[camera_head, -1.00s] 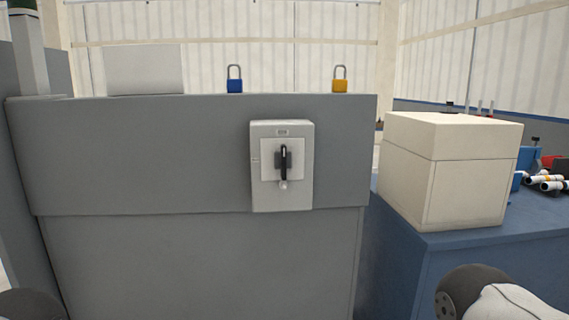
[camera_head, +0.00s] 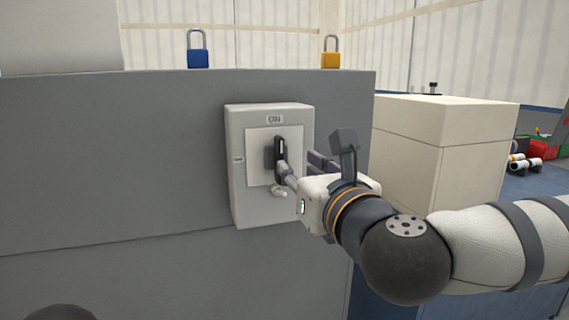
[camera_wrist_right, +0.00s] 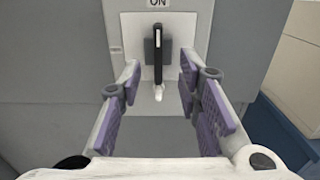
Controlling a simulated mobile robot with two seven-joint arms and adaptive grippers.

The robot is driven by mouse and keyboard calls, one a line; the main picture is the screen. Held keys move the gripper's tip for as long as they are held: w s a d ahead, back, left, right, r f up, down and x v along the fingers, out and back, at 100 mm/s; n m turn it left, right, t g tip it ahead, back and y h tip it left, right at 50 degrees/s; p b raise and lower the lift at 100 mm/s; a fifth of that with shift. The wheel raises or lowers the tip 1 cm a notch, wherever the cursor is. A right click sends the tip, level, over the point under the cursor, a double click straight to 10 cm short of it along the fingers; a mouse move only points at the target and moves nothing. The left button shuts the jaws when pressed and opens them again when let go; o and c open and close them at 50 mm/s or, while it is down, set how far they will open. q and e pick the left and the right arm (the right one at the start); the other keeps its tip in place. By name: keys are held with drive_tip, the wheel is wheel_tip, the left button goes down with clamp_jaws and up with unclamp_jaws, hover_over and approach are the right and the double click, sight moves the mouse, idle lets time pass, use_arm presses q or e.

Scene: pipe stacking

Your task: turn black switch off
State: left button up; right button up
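The black switch (camera_head: 280,152) is an upright handle on a light grey switch box (camera_head: 240,200) fixed to a grey panel. The label above it reads ON. My right gripper (camera_head: 290,172) is in front of the box, close to the handle. In the right wrist view the black switch (camera_wrist_right: 158,55) stands upright between the spread purple-padded fingers of my right gripper (camera_wrist_right: 157,92). The fingers are open, with a gap on both sides of the handle. My left gripper is not in view; only a dark rounded shape shows at the bottom left.
A blue padlock (camera_head: 198,55) and a yellow padlock (camera_head: 331,57) stand on top of the grey panel (camera_head: 120,150). A large cream box (camera_head: 465,150) is to the right, behind my right arm. White pipes (camera_head: 522,165) lie farther right.

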sight(282, 155)
drive_tip(key=x, duration=0.9)
drive_tip(key=shift+a+f, duration=0.15)
clamp_jaws()
